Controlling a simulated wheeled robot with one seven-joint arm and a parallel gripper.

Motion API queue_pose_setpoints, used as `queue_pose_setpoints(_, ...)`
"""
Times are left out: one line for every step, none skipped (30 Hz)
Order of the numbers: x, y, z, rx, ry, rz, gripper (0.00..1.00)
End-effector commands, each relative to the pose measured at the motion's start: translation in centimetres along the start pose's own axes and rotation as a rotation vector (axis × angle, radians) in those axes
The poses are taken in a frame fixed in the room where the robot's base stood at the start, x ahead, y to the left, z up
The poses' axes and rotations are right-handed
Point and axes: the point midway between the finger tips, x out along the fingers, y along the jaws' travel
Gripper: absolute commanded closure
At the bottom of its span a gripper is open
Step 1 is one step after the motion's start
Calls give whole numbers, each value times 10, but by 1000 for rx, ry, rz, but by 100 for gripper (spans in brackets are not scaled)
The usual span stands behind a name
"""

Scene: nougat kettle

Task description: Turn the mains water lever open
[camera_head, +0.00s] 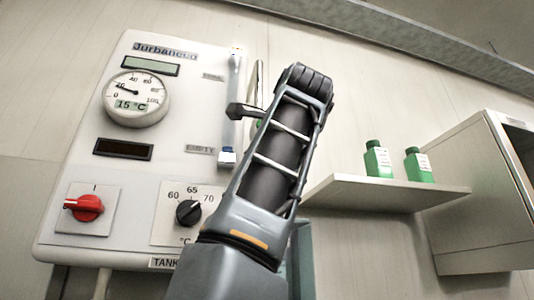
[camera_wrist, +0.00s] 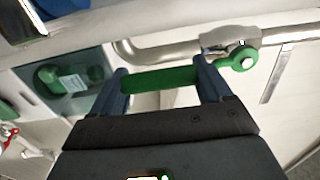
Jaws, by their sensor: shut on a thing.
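The mains water lever is a green handle (camera_wrist: 160,78) in the wrist view, lying across the gap between my fingers. My gripper (camera_wrist: 162,82) is shut on it, with one dark blue finger at each side. A green hub with a pale centre (camera_wrist: 240,60) sits just beyond the right finger, on a metal valve body (camera_wrist: 228,40) in a silver pipe (camera_wrist: 165,50). How the handle joins the hub is partly hidden by the finger. In the head view my arm covers the middle, and I cannot make out the lever there.
A white control panel (camera_head: 125,180) with a gauge (camera_head: 136,98), a red switch (camera_head: 84,207) and a black knob (camera_head: 188,212) is left of my arm. A shelf (camera_head: 390,192) with two green bottles and a cabinet (camera_head: 470,215) are to the right.

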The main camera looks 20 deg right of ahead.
Motion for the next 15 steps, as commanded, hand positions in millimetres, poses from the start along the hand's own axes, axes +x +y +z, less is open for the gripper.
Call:
queue_pose_setpoints(0,2,-1,7,2,4,77)
queue_pose_setpoints(0,2,-1,9,2,4,77)
queue_pose_setpoints(0,2,-1,11,2,4,77)
queue_pose_setpoints(0,2,-1,12,2,4,77)
queue_pose_setpoints(0,2,-1,13,2,4,77)
queue_pose_setpoints(0,2,-1,13,2,4,77)
queue_pose_setpoints(0,2,-1,13,2,4,77)
queue_pose_setpoints(0,2,-1,13,2,4,77)
queue_pose_setpoints(0,2,-1,13,2,4,77)
queue_pose_setpoints(0,2,-1,13,2,4,77)
queue_pose_setpoints(0,2,-1,13,2,4,77)
queue_pose_setpoints(0,2,-1,13,2,4,77)
queue_pose_setpoints(0,2,-1,13,1,4,77)
queue_pose_setpoints(0,2,0,13,1,4,20)
queue_pose_setpoints(0,2,0,12,1,4,16)
